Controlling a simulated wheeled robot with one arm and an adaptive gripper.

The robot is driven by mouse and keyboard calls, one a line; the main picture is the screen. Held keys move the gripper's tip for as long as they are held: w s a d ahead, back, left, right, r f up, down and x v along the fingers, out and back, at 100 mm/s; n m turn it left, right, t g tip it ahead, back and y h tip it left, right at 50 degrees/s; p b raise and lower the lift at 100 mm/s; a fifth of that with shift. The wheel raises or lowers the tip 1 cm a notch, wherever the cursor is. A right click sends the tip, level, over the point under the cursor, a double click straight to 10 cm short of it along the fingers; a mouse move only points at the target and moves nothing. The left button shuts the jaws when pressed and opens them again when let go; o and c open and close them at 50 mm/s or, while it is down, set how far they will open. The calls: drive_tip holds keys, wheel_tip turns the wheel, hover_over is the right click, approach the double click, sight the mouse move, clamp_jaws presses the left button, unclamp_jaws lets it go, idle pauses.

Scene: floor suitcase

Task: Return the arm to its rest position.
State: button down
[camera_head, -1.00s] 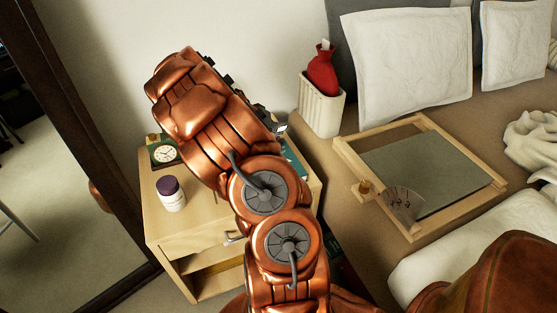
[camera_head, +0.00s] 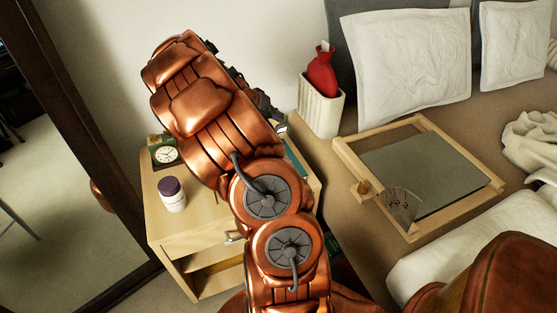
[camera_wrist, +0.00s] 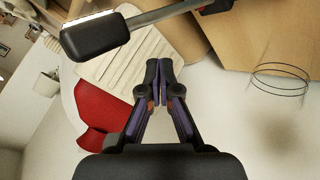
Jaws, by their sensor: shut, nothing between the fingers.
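My copper-coloured arm (camera_head: 215,120) rises in the middle of the head view, in front of the nightstand. Its upper part leans to the upper left. My gripper is hidden behind the arm in the head view. In the wrist view my gripper (camera_wrist: 158,72) is shut, with its dark fingertips together and nothing between them. A red thing (camera_wrist: 100,108) and a pale ribbed thing (camera_wrist: 125,60) lie beyond the fingers there. A dark-headed object with a grey bar (camera_wrist: 95,35) crosses the top of that view.
The wooden nightstand (camera_head: 185,222) holds a clock (camera_head: 165,153) and a white bottle with a purple lid (camera_head: 172,195). A ribbed white holder (camera_head: 320,108) with a red hot-water bottle (camera_head: 322,72) stands beside the bed. A wooden frame (camera_head: 450,140) lies on the bed. A dark-framed mirror (camera_head: 85,130) stands left.

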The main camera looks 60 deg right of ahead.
idle(0.4)
drive_tip(key=s+a+r+n+y, duration=0.1)
drive_tip(key=s+a+r+n, duration=0.1)
drive_tip(key=a+r, duration=0.35)
drive_tip(key=s+a+r+n+y, duration=0.1)
drive_tip(key=a+r, duration=0.1)
drive_tip(key=a, duration=0.7)
drive_tip(key=s+a+f+n+y, duration=0.1)
drive_tip(key=s+a+n+y, duration=0.15)
drive_tip(key=s+a, duration=0.6)
drive_tip(key=s+a+f+n+y, duration=0.1)
drive_tip(key=s+a+n+y, duration=0.2)
drive_tip(key=a, duration=1.1)
drive_tip(key=s+a+n+y, duration=0.1)
drive_tip(key=s+a+n, duration=0.4)
drive_tip(key=a, duration=0.6)
wheel_tip(320, 180, up, 21)
drive_tip(key=t+p, duration=0.1)
drive_tip(key=p, duration=1.8)
drive_tip(key=shift+s+d+t+p, duration=0.15)
drive_tip(key=shift+t+p, duration=0.15)
drive_tip(key=shift+p, duration=0.1)
drive_tip(key=shift+f, duration=0.15)
